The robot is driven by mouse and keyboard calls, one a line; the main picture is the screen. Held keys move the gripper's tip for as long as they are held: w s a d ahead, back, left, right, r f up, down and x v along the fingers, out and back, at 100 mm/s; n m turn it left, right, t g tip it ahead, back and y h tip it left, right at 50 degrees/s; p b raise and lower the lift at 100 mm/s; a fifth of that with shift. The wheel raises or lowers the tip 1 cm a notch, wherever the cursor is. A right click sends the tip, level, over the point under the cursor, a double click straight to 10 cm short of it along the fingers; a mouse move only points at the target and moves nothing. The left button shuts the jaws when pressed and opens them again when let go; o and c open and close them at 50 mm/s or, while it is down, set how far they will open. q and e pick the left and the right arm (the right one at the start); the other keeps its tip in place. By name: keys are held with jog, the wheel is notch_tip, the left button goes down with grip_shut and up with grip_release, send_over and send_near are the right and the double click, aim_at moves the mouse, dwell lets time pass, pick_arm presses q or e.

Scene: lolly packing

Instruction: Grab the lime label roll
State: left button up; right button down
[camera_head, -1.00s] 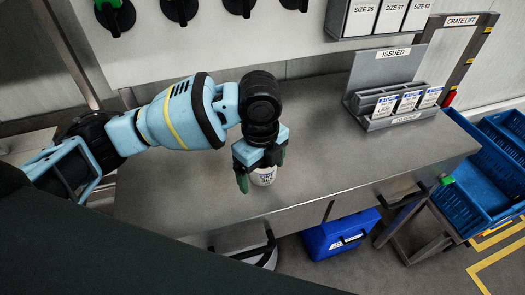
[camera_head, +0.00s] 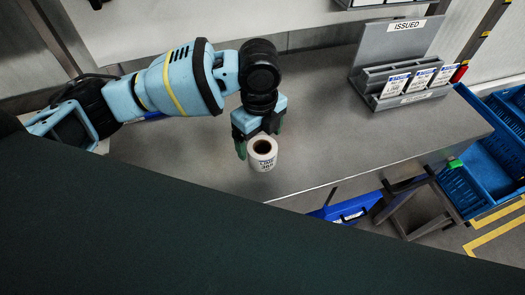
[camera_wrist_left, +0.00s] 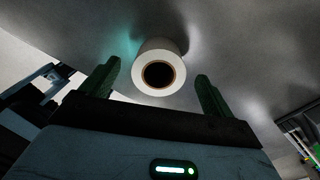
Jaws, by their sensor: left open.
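A white label roll (camera_head: 262,160) with dark print on its side stands upright on the grey metal table near its front edge. Its print is too small to read surely. I do not see my right gripper.
A grey rack marked ISSUED (camera_head: 400,52) holds several labelled cards at the back right of the table (camera_head: 330,130). Blue crates (camera_head: 490,150) stand to the right, off the table. A blue box (camera_head: 345,208) is below the front edge. The table's middle is clear.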

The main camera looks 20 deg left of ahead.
aim_at(262, 152)
pick_arm(q)
jog(key=f, duration=0.4)
jog(key=shift+s+d, duration=0.2)
jog(key=shift+d, duration=0.15)
jog(key=shift+f, duration=0.55)
jog(key=c, duration=1.1)
jog(key=shift+c, duration=0.2)
jog(key=shift+r, duration=0.1)
notch_tip(262, 152, up, 10)
